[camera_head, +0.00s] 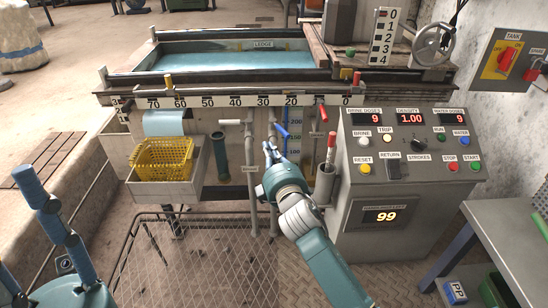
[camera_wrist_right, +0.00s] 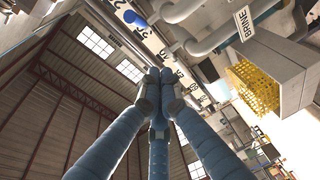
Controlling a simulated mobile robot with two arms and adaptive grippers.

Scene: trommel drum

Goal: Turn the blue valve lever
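The blue valve lever (camera_head: 282,131) sits on the front of the machine, below the numbered scale, between a pale lever and a red lever. Its blue end also shows at the top of the right wrist view (camera_wrist_right: 134,18). My right gripper (camera_head: 271,150) is just below and left of the blue lever, apart from it. In the right wrist view its blue fingers (camera_wrist_right: 159,78) come together at the tips with nothing seen between them. My left gripper (camera_head: 48,225) is at the lower left, partly cut off, far from the lever, with its long blue fingers spread.
The pale lever (camera_head: 231,122) and pipes are close on the left. The red lever (camera_head: 323,113) and a red-handled rod (camera_head: 331,140) stand on the right. A control panel (camera_head: 412,150) is further right. A yellow basket (camera_head: 163,158) is left.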

